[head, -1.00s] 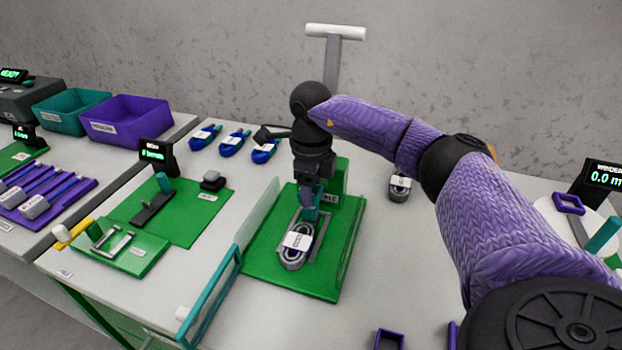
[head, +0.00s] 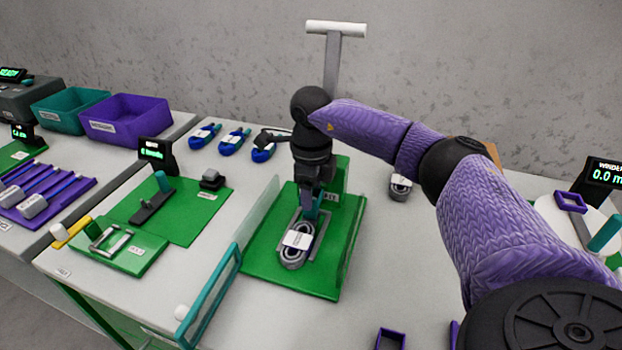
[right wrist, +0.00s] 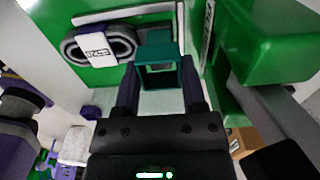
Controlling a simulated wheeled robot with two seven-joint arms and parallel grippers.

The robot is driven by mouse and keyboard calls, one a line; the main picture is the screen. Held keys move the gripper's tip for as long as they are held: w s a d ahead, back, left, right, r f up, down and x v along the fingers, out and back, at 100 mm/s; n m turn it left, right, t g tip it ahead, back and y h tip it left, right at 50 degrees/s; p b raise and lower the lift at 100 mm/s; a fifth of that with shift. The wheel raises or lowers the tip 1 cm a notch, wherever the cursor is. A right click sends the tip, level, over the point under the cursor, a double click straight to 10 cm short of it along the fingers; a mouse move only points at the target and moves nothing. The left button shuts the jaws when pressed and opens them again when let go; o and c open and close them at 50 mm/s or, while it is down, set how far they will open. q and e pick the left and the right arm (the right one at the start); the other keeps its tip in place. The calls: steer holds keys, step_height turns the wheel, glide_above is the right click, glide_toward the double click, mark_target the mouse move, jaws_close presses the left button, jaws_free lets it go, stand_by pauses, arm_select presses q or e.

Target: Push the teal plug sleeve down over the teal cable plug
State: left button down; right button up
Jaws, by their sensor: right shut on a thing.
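The teal plug sleeve (right wrist: 158,72) is a small hollow block between the fingers of my right gripper (right wrist: 160,92) in the right wrist view. My right gripper (head: 312,196) is shut on it, over the green fixture (head: 262,262) in the head view. A coiled grey cable (head: 294,258) with a white label lies on this fixture, just in front of the gripper; the coil (right wrist: 88,46) also shows in the wrist view. I cannot make out the teal cable plug apart from the sleeve. My left gripper is not in view.
A clear panel with a teal frame (head: 208,300) stands left of the fixture. A green upright block (head: 340,175) rises behind the gripper. Several blue cable coils (head: 231,141) lie at the back. Another grey coil (head: 400,187) lies right of the fixture.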

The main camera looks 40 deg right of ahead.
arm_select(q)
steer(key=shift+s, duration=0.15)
arm_select(e)
steer(key=shift+f, duration=0.15)
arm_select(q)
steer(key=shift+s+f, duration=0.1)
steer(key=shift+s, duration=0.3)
arm_select(e)
steer(key=shift+f, duration=0.2)
arm_select(q)
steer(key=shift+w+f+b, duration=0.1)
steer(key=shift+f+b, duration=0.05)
steer(key=shift+b, duration=0.15)
arm_select(e)
steer(key=shift+f, duration=0.3)
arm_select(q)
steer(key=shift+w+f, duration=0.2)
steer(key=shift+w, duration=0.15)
arm_select(e)
steer(key=shift+f, duration=0.25)
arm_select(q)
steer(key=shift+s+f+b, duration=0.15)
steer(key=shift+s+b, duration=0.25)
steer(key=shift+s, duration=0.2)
arm_select(e)
steer(key=shift+f, duration=0.5)
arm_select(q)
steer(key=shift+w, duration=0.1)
